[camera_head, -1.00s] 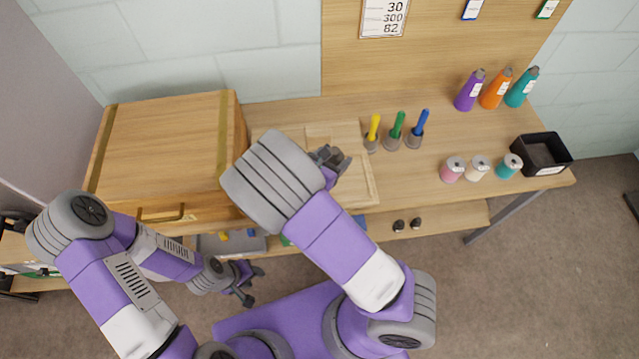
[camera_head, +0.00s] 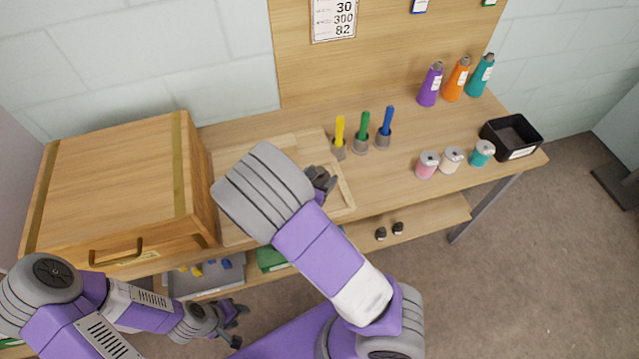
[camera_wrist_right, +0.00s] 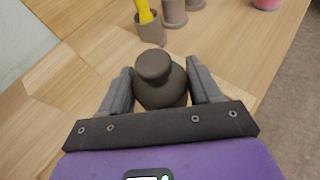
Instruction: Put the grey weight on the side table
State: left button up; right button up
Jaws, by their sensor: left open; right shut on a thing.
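The grey weight (camera_wrist_right: 160,82), dark with a round knob on top, sits between the fingers of my right gripper (camera_wrist_right: 163,88) in the right wrist view. The gripper is shut on it. In the head view my right gripper (camera_head: 322,182) is over the wooden tray area of the bench, and my own arm hides the weight there. My left gripper (camera_head: 238,318) is open and empty, low in front of the bench. I cannot make out a side table clearly in these views.
A wooden chest (camera_head: 110,185) stands at the bench's left. A wooden tray (camera_head: 345,195) lies under my right gripper. Yellow, green and blue tools in cups (camera_head: 361,145), several spools and bottles, and a black bin (camera_head: 512,137) stand to the right. Two small dark weights (camera_head: 389,231) sit on the lower shelf.

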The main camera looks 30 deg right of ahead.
jog(key=shift+f, duration=1.05)
jog(key=shift+f+b, duration=0.2)
jog(key=shift+b, duration=0.2)
jog(key=o, duration=1.5)
jog(key=shift+r, duration=0.1)
jog(key=shift+r, duration=0.2)
jog(key=p+v, duration=0.3)
jog(key=v, duration=0.8)
jog(key=shift+w, duration=0.1)
jog(key=shift+s+a+r, duration=0.15)
jog(key=shift+s+a, duration=0.15)
jog(key=shift+a, duration=0.1)
jog(key=shift+p, duration=0.3)
